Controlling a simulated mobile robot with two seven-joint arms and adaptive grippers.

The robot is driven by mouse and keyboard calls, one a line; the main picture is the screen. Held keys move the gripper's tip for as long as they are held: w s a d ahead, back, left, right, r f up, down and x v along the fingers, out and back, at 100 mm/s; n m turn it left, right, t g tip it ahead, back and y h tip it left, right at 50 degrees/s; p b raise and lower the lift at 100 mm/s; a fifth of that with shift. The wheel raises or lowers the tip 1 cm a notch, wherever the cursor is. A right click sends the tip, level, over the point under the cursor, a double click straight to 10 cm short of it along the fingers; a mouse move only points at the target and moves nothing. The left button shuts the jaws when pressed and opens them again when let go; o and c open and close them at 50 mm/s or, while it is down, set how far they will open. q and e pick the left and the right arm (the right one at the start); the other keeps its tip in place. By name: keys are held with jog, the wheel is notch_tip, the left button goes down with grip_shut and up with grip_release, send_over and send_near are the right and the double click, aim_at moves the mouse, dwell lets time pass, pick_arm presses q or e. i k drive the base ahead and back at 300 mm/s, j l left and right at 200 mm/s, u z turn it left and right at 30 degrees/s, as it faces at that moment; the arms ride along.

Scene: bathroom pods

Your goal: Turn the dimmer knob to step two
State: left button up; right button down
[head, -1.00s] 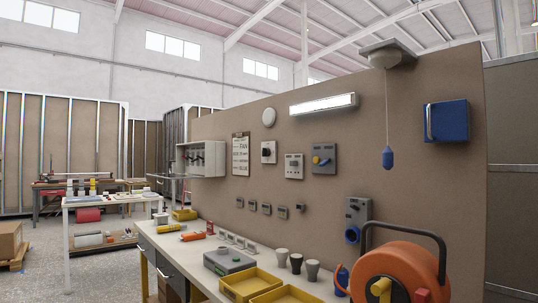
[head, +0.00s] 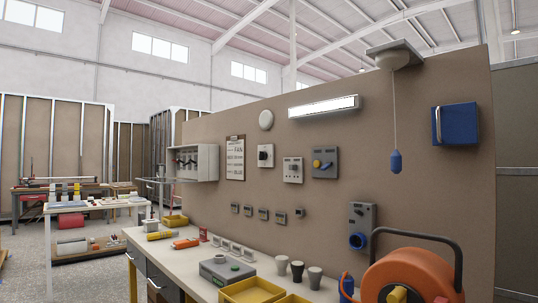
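Several control plates hang on the brown wall panel. A pale plate with a dark round knob (head: 265,155) is the leftmost of the upper row. Neither of my grippers is in view.
A workbench (head: 132,235) runs below the panel, holding yellow trays (head: 252,291), a grey box (head: 227,271), cups and an orange cable reel (head: 415,270). A pull cord (head: 395,120) hangs at right. The floor (head: 30,250) at left is open.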

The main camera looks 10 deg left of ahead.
aim_at(262, 156)
jog(key=i+j+z, duration=0.15)
jog(key=j+z, duration=0.2)
jog(key=j, duration=0.35)
jog(key=i+j+z, duration=0.1)
jog(key=j+z, duration=0.3)
jog(key=j, duration=0.35)
